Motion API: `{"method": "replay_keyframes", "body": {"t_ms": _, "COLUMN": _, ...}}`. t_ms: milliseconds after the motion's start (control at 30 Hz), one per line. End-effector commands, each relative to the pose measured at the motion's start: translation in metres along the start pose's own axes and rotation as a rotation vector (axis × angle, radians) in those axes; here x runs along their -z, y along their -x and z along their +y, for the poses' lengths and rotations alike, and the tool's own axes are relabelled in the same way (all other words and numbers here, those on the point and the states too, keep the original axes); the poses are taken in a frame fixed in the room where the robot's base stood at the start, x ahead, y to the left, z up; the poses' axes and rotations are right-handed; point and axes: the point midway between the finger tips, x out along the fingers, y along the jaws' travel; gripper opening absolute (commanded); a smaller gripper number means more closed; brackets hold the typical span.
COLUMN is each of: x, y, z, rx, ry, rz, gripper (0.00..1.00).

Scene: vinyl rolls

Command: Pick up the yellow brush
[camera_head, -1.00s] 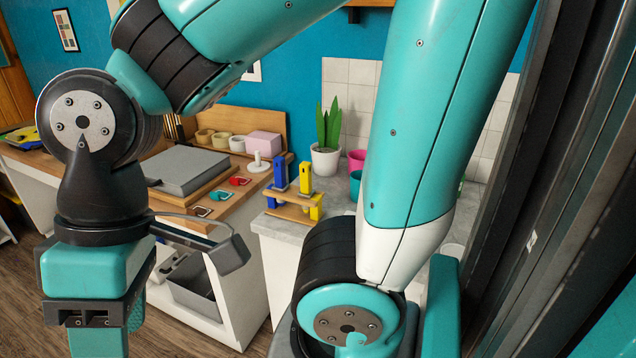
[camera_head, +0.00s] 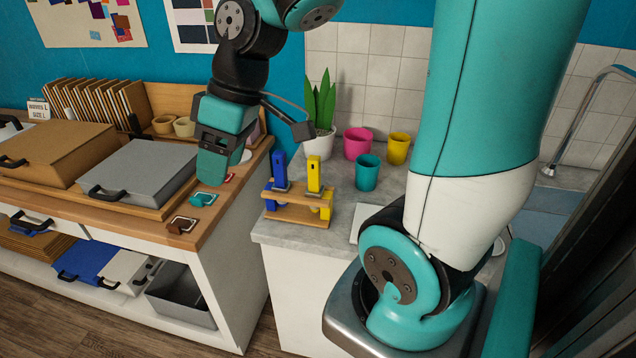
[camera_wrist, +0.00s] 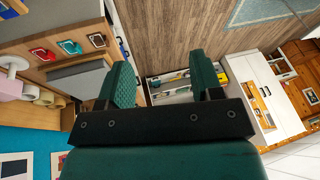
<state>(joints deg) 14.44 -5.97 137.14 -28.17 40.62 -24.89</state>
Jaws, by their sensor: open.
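The yellow brush (camera_head: 314,176) stands upright in a small wooden stand (camera_head: 292,216) at the front left corner of the grey counter. A blue brush (camera_head: 281,172) stands just left of it in the same stand. My gripper (camera_head: 212,168) hangs over the right part of the wooden bench, left of the stand and apart from both brushes. The wrist view shows its two green fingers spread with nothing between them (camera_wrist: 160,78). I cannot make out the yellow brush in the wrist view.
Behind the stand are a potted plant (camera_head: 320,110) and pink (camera_head: 357,142), teal (camera_head: 367,172) and yellow (camera_head: 397,148) cups. A grey case (camera_head: 150,172) lies on the bench at left. A gap separates bench and counter. My arm hides part of the counter.

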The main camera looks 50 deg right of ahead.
Motion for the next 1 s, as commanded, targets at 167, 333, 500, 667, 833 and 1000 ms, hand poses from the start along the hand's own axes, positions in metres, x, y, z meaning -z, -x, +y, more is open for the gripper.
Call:
{"method": "replay_keyframes", "body": {"t_ms": 167, "x": -0.037, "y": 0.035, "z": 0.123, "rx": -0.106, "ry": -0.063, "rz": 0.060, "gripper": 0.60}}
{"method": "replay_keyframes", "body": {"t_ms": 333, "x": -0.099, "y": 0.063, "z": 0.199, "rx": -0.192, "ry": -0.086, "rz": 0.086, "gripper": 0.60}}
{"method": "replay_keyframes", "body": {"t_ms": 500, "x": -0.140, "y": 0.078, "z": 0.230, "rx": -0.238, "ry": -0.093, "rz": 0.092, "gripper": 0.60}}
{"method": "replay_keyframes", "body": {"t_ms": 667, "x": -0.148, "y": 0.067, "z": 0.239, "rx": -0.244, "ry": -0.092, "rz": 0.092, "gripper": 0.60}}
{"method": "replay_keyframes", "body": {"t_ms": 833, "x": -0.144, "y": 0.031, "z": 0.247, "rx": -0.240, "ry": -0.090, "rz": 0.090, "gripper": 0.60}}
{"method": "replay_keyframes", "body": {"t_ms": 1000, "x": -0.141, "y": -0.005, "z": 0.257, "rx": -0.241, "ry": -0.091, "rz": 0.091, "gripper": 0.60}}
